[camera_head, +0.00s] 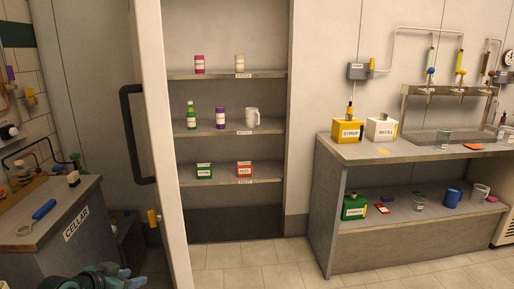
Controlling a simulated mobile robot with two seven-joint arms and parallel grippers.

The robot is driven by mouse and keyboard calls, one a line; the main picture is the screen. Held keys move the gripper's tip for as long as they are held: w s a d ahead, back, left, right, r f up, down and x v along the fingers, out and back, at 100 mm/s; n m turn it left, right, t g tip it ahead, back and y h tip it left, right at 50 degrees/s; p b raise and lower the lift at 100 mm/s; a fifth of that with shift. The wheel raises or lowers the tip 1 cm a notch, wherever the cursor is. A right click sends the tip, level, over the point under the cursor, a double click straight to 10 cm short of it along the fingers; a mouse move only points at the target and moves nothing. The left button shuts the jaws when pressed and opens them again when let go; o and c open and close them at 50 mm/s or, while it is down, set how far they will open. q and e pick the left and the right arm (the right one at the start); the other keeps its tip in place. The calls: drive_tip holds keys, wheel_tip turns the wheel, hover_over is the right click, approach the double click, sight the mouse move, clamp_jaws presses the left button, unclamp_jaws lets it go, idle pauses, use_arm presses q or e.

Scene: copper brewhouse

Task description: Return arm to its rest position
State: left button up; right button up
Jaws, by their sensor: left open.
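My left gripper (124,273) shows at the bottom edge, low and left of centre. It is dark with pale blue-grey fingertips, and its arm is mostly cut off by the picture edge. The gripper is open, and I see nothing held in it. It appears in front of the floor, to the right of the cellar counter (58,250) and left of the open cabinet door (166,130). Whether it touches either cannot be told. My right gripper is not in view.
A cabinet with several shelves (225,75) holds cans, a green bottle (190,115), a white mug (252,118) and boxes. A blue-handled tool (44,209) lies on the cellar counter. Tiled floor (270,262) is clear.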

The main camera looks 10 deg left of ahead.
use_arm(q)
drive_tip(key=s+d+f+h+p, duration=0.1)
drive_tip(key=s+d+f+p, duration=0.15)
drive_tip(key=s+d, duration=0.45)
drive_tip(key=s+d+f+p, duration=0.2)
drive_tip(key=s+d+f, duration=0.25)
drive_tip(key=d, duration=0.45)
drive_tip(key=s+d+r+p, duration=0.2)
drive_tip(key=s+d+r, duration=0.1)
drive_tip(key=s+d, duration=0.5)
drive_tip(key=d, duration=0.3)
drive_tip(key=shift+s+d+r+m+h, duration=0.15)
drive_tip(key=shift+d+r+m+h, duration=0.1)
drive_tip(key=shift+r+m+h, duration=0.15)
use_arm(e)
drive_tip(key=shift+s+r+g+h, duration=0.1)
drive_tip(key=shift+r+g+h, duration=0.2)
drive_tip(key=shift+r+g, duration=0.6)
